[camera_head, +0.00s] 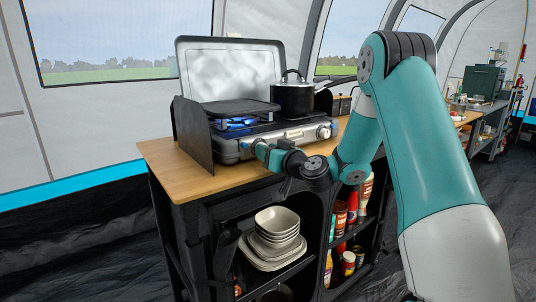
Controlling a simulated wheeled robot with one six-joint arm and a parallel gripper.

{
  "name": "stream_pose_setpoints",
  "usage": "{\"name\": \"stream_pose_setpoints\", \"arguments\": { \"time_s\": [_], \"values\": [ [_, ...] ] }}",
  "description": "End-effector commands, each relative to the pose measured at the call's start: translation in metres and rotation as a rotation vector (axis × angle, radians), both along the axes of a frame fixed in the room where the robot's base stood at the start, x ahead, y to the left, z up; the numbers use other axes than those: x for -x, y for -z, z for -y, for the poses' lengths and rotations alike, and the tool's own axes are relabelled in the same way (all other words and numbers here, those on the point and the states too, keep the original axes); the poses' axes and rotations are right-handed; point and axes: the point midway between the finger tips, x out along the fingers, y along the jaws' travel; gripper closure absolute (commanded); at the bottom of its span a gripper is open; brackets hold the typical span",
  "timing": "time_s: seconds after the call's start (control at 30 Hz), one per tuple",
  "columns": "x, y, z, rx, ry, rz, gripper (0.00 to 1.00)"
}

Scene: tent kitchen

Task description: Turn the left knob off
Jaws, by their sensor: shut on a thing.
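A camping stove (293,135) with a raised grey lid stands on the wooden counter. Bluish flames (236,124) show at its left burner, under a dark grate. The left knob (246,144) is on the stove's front panel and is mostly hidden by my gripper, so its angle cannot be read. My gripper (252,147) reaches in from the right and is shut on the left knob. The right knob (324,131) is uncovered at the right end of the front panel.
A black lidded pot (293,95) stands on the right burner. The counter (165,158) is bare at its front left. Below, a shelf holds stacked bowls (276,232) and several bottles and cans (340,220). A dark side panel (192,134) flanks the stove's left.

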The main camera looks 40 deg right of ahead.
Motion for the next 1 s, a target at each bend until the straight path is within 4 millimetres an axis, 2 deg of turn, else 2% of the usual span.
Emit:
{"name": "stream_pose_setpoints", "arguments": {
  "time_s": [0.13, 0.17, 0.2, 0.27, 0.53, 0.67, 0.77, 1.0],
  "values": [
    [0.000, 0.000, 0.000, 0.002, 0.001, 0.000, 0.89],
    [0.000, 0.000, 0.000, 0.002, 0.001, 0.000, 0.61],
    [0.000, 0.000, 0.000, 0.002, 0.001, 0.000, 0.51],
    [0.000, 0.000, 0.000, 0.002, 0.001, 0.000, 0.40],
    [0.001, 0.000, 0.000, 0.002, 0.000, 0.000, 0.40],
    [0.010, 0.002, 0.002, 0.002, 0.003, 0.000, 0.40],
    [0.027, 0.005, 0.004, 0.001, 0.004, -0.001, 0.40],
    [0.088, 0.008, 0.009, 0.001, 0.008, 0.000, 0.40]
  ]
}}
